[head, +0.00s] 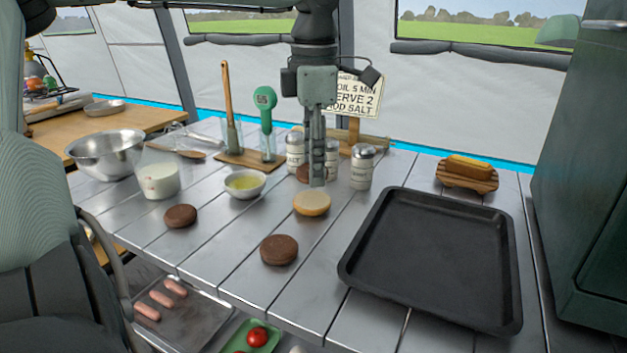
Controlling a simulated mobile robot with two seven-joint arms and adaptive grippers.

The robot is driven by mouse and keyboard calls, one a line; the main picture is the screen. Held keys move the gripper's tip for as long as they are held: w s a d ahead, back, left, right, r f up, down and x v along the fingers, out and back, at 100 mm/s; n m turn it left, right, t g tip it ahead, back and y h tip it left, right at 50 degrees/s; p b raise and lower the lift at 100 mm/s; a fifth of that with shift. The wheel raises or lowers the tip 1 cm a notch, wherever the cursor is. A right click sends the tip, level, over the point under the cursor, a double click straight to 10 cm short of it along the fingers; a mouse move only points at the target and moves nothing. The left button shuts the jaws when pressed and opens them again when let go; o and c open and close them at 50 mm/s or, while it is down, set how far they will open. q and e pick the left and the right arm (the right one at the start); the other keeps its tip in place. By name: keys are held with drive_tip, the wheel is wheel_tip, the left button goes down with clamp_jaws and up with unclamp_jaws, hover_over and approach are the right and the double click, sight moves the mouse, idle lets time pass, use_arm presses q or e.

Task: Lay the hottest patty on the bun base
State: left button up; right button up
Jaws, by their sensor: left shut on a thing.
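My left gripper (317,178) comes down from the top middle, pointing straight down, and is shut on a brown patty (302,173). The fingers hide much of this patty; whether it touches the table is hard to tell. The pale bun base (312,204) lies on the slatted metal table just in front of and below the fingertips, with nothing on it. A second brown patty (180,216) lies to the left, and a third (279,250) lies nearer the front. A green-headed thermometer (265,97) stands upright in a wooden holder. My right gripper is not in view.
Shakers (361,168) stand close behind and right of the gripper. A small bowl of yellow liquid (245,183), a milk jug (159,178) and a steel bowl (104,155) are to the left. A large black tray (429,260) fills the right front. The recipe sign (355,98) stands behind.

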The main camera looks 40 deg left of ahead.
use_arm(q)
wheel_tip(320, 180, down, 4)
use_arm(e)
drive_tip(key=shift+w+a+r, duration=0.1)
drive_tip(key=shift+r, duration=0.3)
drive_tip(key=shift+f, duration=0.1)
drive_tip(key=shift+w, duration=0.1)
use_arm(q)
drive_tip(key=shift+f, duration=0.1)
drive_tip(key=o, duration=1.1)
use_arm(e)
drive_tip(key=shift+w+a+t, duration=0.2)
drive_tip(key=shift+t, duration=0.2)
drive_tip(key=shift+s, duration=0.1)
